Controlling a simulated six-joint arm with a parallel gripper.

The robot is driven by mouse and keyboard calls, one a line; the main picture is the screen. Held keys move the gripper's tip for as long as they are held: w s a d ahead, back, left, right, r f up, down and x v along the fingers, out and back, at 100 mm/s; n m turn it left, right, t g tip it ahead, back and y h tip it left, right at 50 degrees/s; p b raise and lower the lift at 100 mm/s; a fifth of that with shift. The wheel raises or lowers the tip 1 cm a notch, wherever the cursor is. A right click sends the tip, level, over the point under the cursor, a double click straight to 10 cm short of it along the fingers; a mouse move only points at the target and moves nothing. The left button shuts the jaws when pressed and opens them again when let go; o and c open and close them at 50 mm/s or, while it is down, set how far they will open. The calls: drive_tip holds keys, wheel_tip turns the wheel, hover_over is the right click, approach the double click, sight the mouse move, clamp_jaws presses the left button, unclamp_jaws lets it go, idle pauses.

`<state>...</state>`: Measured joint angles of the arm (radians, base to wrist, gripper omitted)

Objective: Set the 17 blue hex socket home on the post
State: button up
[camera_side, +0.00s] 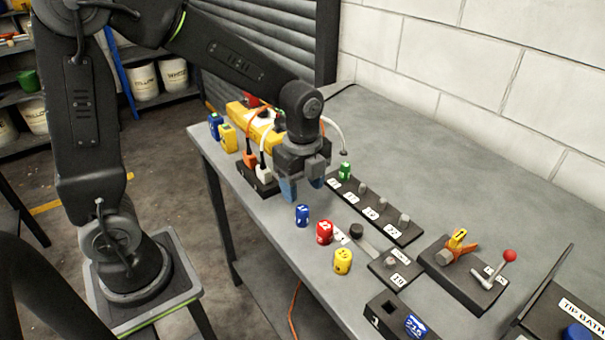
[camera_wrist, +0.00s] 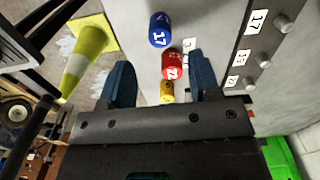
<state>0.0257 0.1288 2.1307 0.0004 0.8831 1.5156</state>
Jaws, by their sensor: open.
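The blue 17 socket (camera_side: 302,215) stands upright on the grey bench, at the far end of a row of loose sockets. It also shows at the top of the wrist view (camera_wrist: 160,29), its 17 readable. A dark rail (camera_side: 375,212) with short grey posts and white labels lies to the right. In the wrist view a label reading 17 sits beside a bare post (camera_wrist: 282,22). I cannot read which side-view label is 17. My gripper (camera_side: 302,187) is open and empty, its blue fingers above the bench near the blue socket. The fingers also show in the wrist view (camera_wrist: 162,80).
A red socket (camera_side: 324,232) and a yellow socket (camera_side: 343,261) stand close to the blue one. A green socket (camera_side: 345,171) sits at the rail's far end. A power strip (camera_side: 258,180) with cables is left of my gripper. A red-knobbed lever (camera_side: 508,256) stands right.

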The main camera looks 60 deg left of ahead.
sight(303, 209)
drive_tip(key=shift+f, duration=3.5)
drive_tip(key=shift+c, duration=0.4)
drive_tip(key=c, duration=0.8)
drive_tip(key=shift+r, duration=0.75)
drive_tip(key=shift+r, duration=1.8)
drive_tip(key=shift+w, duration=0.1)
